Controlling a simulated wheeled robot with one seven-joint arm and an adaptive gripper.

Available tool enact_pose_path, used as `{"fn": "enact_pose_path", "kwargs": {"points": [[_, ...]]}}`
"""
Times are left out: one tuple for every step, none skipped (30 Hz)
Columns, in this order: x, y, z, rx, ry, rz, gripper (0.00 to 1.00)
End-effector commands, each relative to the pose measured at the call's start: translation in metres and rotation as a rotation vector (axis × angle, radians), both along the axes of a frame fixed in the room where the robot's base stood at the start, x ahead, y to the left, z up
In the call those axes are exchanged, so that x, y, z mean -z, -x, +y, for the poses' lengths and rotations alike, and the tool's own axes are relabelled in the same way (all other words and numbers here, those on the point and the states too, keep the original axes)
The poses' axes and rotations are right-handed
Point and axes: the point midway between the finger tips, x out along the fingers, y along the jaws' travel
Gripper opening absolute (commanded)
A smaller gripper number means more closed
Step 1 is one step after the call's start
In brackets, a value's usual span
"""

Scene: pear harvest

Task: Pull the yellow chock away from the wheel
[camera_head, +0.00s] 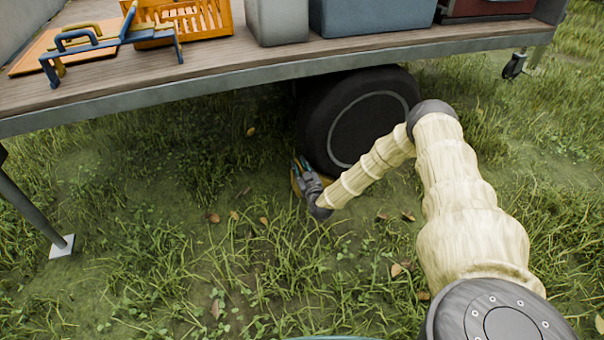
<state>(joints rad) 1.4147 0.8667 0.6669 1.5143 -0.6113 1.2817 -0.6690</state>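The trailer wheel (362,118) is a black tyre with a dark round hub, standing on the grass under the flatbed. A small patch of the yellow chock (295,187) shows low at the left side of the tyre. My gripper (300,168) is right at the chock, pointing away from me, and hides most of it. The fingers are too small and too covered to tell whether they are open or closed on it. I cannot tell whether the chock touches the tyre.
The trailer bed (230,73) spans the scene above the wheel, its metal edge overhanging. A support leg with a white foot (62,246) stands at left. A small jockey wheel (514,65) hangs at right. An orange crate (190,18) sits on the bed. Grass in front is open.

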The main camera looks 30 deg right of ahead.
Motion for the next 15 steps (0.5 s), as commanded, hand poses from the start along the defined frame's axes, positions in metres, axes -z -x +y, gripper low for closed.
{"fn": "enact_pose_path", "kwargs": {"points": [[0.0002, -0.0011, -0.0004, 0.0, 0.0, 0.0, 0.25], [0.0, -0.0014, -0.0004, 0.0, 0.0, 0.0, 0.25], [-0.0002, -0.0017, -0.0005, 0.0, 0.0, 0.0, 0.25], [-0.0003, -0.0017, -0.0005, 0.0, 0.0, 0.0, 0.25], [-0.0004, -0.0017, -0.0004, 0.0, 0.0, 0.0, 0.25], [-0.0005, -0.0018, -0.0004, 0.0, 0.0, 0.0, 0.25], [-0.0004, -0.0016, -0.0004, 0.0, 0.0, 0.0, 0.25], [-0.0004, -0.0016, -0.0004, 0.0, 0.0, 0.0, 0.25], [-0.0004, -0.0016, -0.0004, 0.0, 0.0, 0.0, 0.25], [-0.0004, -0.0016, -0.0003, 0.0, 0.0, 0.0, 0.21], [-0.0003, -0.0016, -0.0003, 0.0, 0.0, 0.0, 0.16], [-0.0003, -0.0015, -0.0003, 0.0, -0.001, 0.0, 0.08], [-0.0003, -0.0015, -0.0003, 0.0, -0.001, 0.0, 0.03], [-0.0003, -0.0015, -0.0003, 0.0, -0.001, 0.0, 0.0], [-0.0003, -0.0015, -0.0003, 0.0, -0.001, 0.0, 0.0]]}}
